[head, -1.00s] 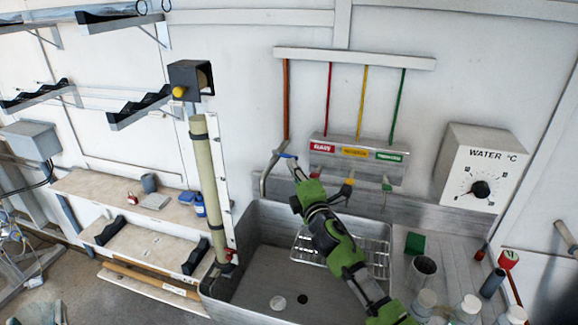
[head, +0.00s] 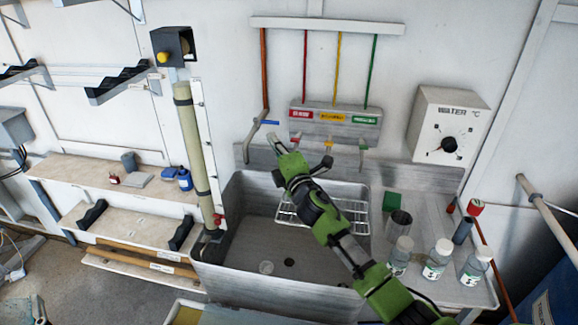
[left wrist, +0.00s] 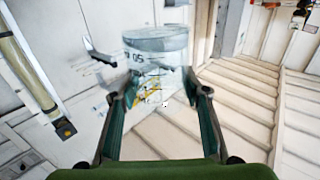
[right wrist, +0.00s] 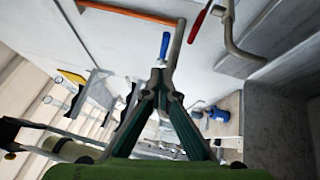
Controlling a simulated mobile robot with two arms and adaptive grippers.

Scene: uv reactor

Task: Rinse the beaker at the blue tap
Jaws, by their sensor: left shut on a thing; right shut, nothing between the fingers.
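The blue tap's handle (head: 270,122) is at the left end of the tap row, under the orange pipe, with its grey spout (head: 247,150) over the sink's left back side. My right gripper (head: 275,146) is shut and empty just below the handle. In the right wrist view the blue handle (right wrist: 165,46) is just beyond the shut fingertips (right wrist: 160,78); I cannot tell if they touch. My left gripper (left wrist: 160,97) is shut on the clear glass beaker (left wrist: 156,45), seen only in the left wrist view. I see no running water.
The steel sink (head: 330,288) holds a wire rack (head: 345,212). Several bottles and a metal cup (head: 398,224) stand on the right drainboard. A tall tube (head: 190,140) rises at the sink's left. Red, yellow and green taps are right of the blue one.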

